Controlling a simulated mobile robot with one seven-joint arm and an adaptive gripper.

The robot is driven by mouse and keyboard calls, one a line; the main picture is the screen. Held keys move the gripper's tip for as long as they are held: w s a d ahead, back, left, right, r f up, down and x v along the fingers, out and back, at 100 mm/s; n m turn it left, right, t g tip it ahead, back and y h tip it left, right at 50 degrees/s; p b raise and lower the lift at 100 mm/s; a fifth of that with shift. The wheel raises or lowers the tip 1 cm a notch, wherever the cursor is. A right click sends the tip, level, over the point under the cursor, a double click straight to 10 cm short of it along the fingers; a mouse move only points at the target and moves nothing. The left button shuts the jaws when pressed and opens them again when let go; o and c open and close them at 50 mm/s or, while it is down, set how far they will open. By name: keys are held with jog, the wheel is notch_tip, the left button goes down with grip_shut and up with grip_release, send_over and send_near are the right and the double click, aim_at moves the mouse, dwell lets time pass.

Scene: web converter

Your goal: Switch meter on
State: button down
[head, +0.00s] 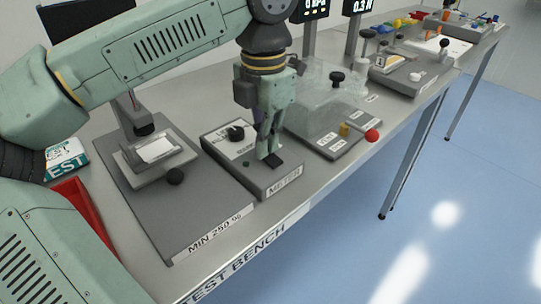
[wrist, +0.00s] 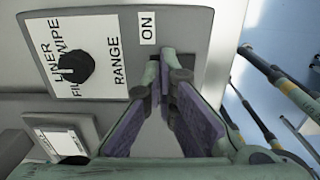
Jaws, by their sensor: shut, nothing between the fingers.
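The meter (head: 236,166) is a grey box with a METER label on its front edge, standing on the test bench. Its white panel carries a black range knob (head: 235,132); the knob (wrist: 76,68) and an ON label (wrist: 148,28) also show in the wrist view. My gripper (head: 264,154) points down over the right part of the meter, its fingers shut and empty. A dark patch (head: 273,160), probably the switch, lies at the fingertips and is partly hidden. In the wrist view my gripper (wrist: 163,68) is just below the ON label. I cannot tell whether the tips touch the switch.
A grey platform (head: 205,208) marked MIN 250 stands left of the meter. A clear-covered unit (head: 335,125) with a red ball knob (head: 372,135) stands to the right. A red tray (head: 80,207) is at the left. A narrow bare bench strip runs along the front.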

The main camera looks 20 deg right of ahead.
jog(key=shift+f, duration=0.2)
jog(key=shift+r+p, duration=2.65)
jog(key=shift+r, duration=0.95)
jog(key=shift+f, duration=0.1)
